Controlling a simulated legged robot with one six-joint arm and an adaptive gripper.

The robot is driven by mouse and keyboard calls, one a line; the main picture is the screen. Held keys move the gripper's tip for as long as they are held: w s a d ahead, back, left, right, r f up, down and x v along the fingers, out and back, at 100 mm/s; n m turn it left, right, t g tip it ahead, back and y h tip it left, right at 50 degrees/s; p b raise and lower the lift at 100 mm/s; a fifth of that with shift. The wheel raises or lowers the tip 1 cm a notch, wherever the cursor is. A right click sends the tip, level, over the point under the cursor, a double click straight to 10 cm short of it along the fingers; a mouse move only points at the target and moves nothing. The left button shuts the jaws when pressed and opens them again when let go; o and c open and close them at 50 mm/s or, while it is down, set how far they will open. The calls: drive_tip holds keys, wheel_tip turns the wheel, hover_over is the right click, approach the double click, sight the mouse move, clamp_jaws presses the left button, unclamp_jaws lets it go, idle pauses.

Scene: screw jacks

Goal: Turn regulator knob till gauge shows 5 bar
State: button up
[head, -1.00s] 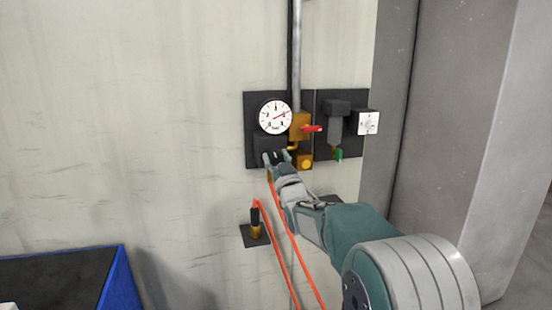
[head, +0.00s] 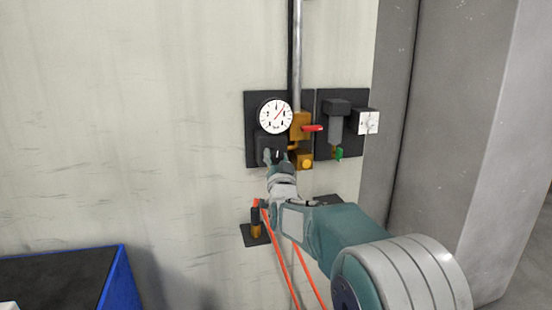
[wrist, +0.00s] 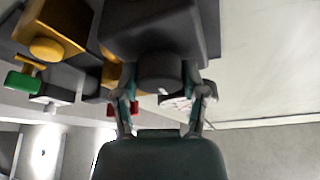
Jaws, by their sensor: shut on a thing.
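The round white gauge (head: 276,117) is on a dark wall panel in the head view. Its red needle points up and to the right; the numbers are too small to read. Below the gauge is the dark regulator body (head: 270,143). In the wrist view the dark round regulator knob (wrist: 160,66), with a small white mark, sits between the two fingers. My gripper (head: 276,157) is shut on the knob, with a finger on each side of it. It also shows in the wrist view (wrist: 160,82). In the head view the knob is mostly hidden by my gripper.
Right of the gauge are a brass valve with a red lever (head: 313,128), a dark filter (head: 336,122) with a green tap and a white switch box (head: 368,121). Orange hoses (head: 278,255) hang below. A blue-edged bench (head: 115,280) is lower left.

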drive_tip(key=shift+m+h, duration=0.4)
drive_tip(key=shift+m, duration=0.4)
drive_tip(key=o, duration=1.1)
drive_tip(key=shift+w, duration=0.1)
drive_tip(key=shift+o, duration=0.2)
drive_tip(key=v, duration=1.2)
drive_tip(key=shift+a, duration=0.1)
